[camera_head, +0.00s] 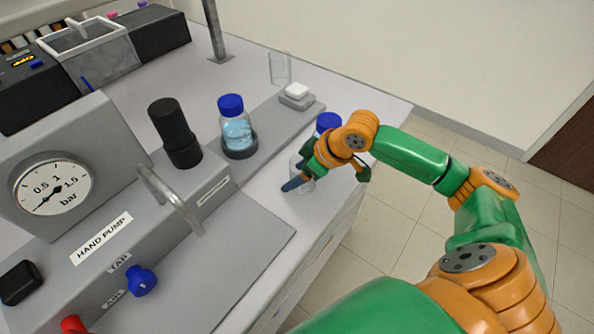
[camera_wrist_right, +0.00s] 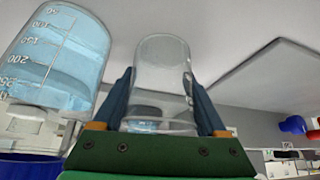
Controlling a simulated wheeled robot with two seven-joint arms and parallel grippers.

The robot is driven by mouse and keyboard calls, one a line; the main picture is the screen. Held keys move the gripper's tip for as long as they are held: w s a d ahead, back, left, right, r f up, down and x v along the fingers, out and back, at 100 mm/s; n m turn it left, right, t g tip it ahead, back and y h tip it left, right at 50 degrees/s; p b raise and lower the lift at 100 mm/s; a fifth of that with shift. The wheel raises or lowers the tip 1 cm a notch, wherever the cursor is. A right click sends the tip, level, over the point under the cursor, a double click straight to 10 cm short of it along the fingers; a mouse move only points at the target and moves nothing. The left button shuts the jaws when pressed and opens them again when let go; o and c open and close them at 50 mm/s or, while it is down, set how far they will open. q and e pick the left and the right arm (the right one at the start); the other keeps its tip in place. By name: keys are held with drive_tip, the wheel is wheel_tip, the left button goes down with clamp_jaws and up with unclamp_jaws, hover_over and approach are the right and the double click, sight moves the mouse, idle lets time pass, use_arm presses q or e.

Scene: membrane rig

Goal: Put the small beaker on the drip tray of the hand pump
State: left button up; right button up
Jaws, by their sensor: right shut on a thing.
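The small beaker is clear glass. In the right wrist view the beaker (camera_wrist_right: 162,70) stands between the two blue fingers, which are shut on it. In the head view my right gripper (camera_head: 297,180) is at the right edge of the bench, and its fingers and wrist partly hide the beaker. The hand pump (camera_head: 100,240) is at the left, with a round gauge and a bent metal spout. Its drip tray (camera_head: 245,258) is the flat grey plate below the spout, bare and to the left of my gripper. My left gripper is not in view.
A blue-capped bottle (camera_head: 328,121) stands just behind my right gripper; a bottle (camera_wrist_right: 55,55) is close by in the wrist view. Another blue-capped bottle (camera_head: 237,133), a black cylinder (camera_head: 174,133), a small white-topped block (camera_head: 296,95) and a clear glass vessel (camera_head: 280,68) stand farther back.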

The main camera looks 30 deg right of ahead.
drive_tip(key=shift+f, duration=0.25)
drive_tip(key=o, duration=1.1)
